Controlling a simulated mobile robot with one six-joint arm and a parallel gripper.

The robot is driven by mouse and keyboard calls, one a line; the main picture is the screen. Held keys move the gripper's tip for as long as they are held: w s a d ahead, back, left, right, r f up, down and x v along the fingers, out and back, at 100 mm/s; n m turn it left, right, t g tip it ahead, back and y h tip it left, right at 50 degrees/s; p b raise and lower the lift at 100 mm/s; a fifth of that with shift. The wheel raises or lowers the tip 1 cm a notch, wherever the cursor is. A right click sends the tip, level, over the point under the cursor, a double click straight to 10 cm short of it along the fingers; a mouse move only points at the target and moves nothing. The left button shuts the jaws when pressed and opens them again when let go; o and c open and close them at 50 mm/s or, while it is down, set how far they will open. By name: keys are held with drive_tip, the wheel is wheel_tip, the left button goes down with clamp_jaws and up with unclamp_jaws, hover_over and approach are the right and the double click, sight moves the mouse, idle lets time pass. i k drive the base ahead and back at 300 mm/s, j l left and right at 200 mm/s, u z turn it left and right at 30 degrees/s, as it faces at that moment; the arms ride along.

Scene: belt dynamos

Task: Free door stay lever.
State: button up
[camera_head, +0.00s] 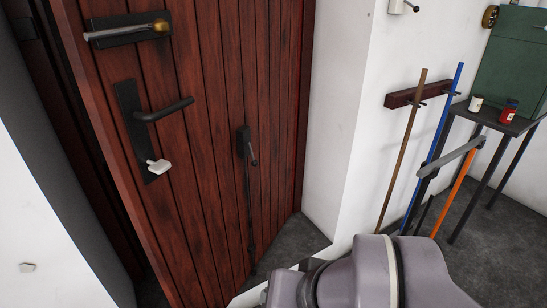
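The door stay is a slim black rod (248,205) running down the reddish-brown plank door (215,70) from a small black housing (243,141). Its short dark lever (252,150) sticks out of the housing and slants down to the right. The rod's lower end is near the floor; I cannot tell whether it touches. My gripper is not in view. Only rounded grey parts of my arm show at the bottom, right of the door.
The door carries a black lever handle (165,110), a pale thumb-turn (158,165) and a bolt (125,34). Brown (402,150) and blue (436,140) poles lean at a wall rack (403,96). A dark table (490,118) holds two small jars and a green box (512,60).

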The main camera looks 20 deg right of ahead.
sight(254, 162)
drive_tip(key=k+l+u, duration=0.2)
drive_tip(key=l, duration=0.35)
drive_tip(key=l+u, duration=0.15)
drive_tip(key=l, duration=0.45)
drive_tip(key=k+l+u, duration=0.2)
drive_tip(key=l, duration=0.35)
drive_tip(key=k+l+u, duration=0.2)
drive_tip(key=l, duration=0.35)
drive_tip(key=k+l+u, duration=0.15)
drive_tip(key=l, duration=0.35)
drive_tip(key=k+l+u, duration=0.2)
drive_tip(key=l, duration=0.3)
drive_tip(key=k+l+u, duration=0.4)
drive_tip(key=k+l, duration=0.2)
drive_tip(key=l, duration=0.2)
drive_tip(key=l+u, duration=0.25)
drive_tip(key=l, duration=0.6)
drive_tip(key=k+l+u, duration=0.2)
drive_tip(key=l, duration=0.65)
drive_tip(key=i+z, duration=0.15)
drive_tip(key=i, duration=0.4)
drive_tip(key=i+j+z, duration=0.15)
drive_tip(key=i, duration=0.35)
drive_tip(key=i+j+z, duration=0.15)
drive_tip(key=i, duration=0.35)
drive_tip(key=i+j+z, duration=0.15)
drive_tip(key=i, duration=0.35)
drive_tip(key=i+j+z, duration=0.15)
drive_tip(key=i, duration=0.55)
